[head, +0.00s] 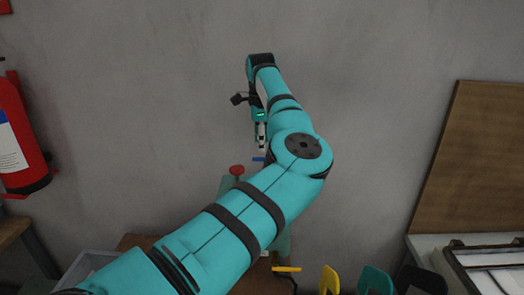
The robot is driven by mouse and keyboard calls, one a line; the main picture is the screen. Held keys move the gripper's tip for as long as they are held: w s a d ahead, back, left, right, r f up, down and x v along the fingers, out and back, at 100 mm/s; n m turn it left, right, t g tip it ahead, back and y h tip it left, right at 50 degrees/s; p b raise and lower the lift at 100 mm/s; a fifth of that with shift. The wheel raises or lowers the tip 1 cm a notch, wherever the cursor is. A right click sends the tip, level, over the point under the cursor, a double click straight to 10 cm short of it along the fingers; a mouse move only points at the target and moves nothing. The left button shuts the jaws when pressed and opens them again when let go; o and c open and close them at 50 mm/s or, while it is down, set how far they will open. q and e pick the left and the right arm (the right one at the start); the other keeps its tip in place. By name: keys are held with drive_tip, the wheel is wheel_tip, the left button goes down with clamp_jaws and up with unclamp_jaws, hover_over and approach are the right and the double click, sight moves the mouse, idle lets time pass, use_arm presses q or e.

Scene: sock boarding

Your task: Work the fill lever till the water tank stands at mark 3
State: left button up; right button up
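My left arm reaches up across the middle of the head view, and its gripper (262,148) points down in front of the wall. The fingers are small and partly hidden by my arm, so I cannot tell whether they are open or shut. A small blue piece (258,159) shows just below the fingertips; I cannot tell whether it is the fill lever or whether they touch. A red round knob (237,170) stands to its lower left on a pale green machine (226,184), mostly hidden behind my arm. I cannot make out the water tank or its marks. My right gripper is not in view.
A yellow handle (287,269) shows below my arm. Yellow (329,280), teal (375,281) and black (420,281) shapes stand along the bottom edge. A red fire extinguisher (20,140) is at left; a brown board (478,160) leans at right above a light table (428,246).

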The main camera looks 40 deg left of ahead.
sight(262, 159)
use_arm(q)
drive_tip(key=f, duration=0.1)
drive_tip(key=f+p, duration=0.1)
drive_tip(key=f, duration=0.3)
drive_tip(key=shift+w+a+f, duration=0.15)
drive_tip(key=shift+w+a, duration=0.25)
clamp_jaws()
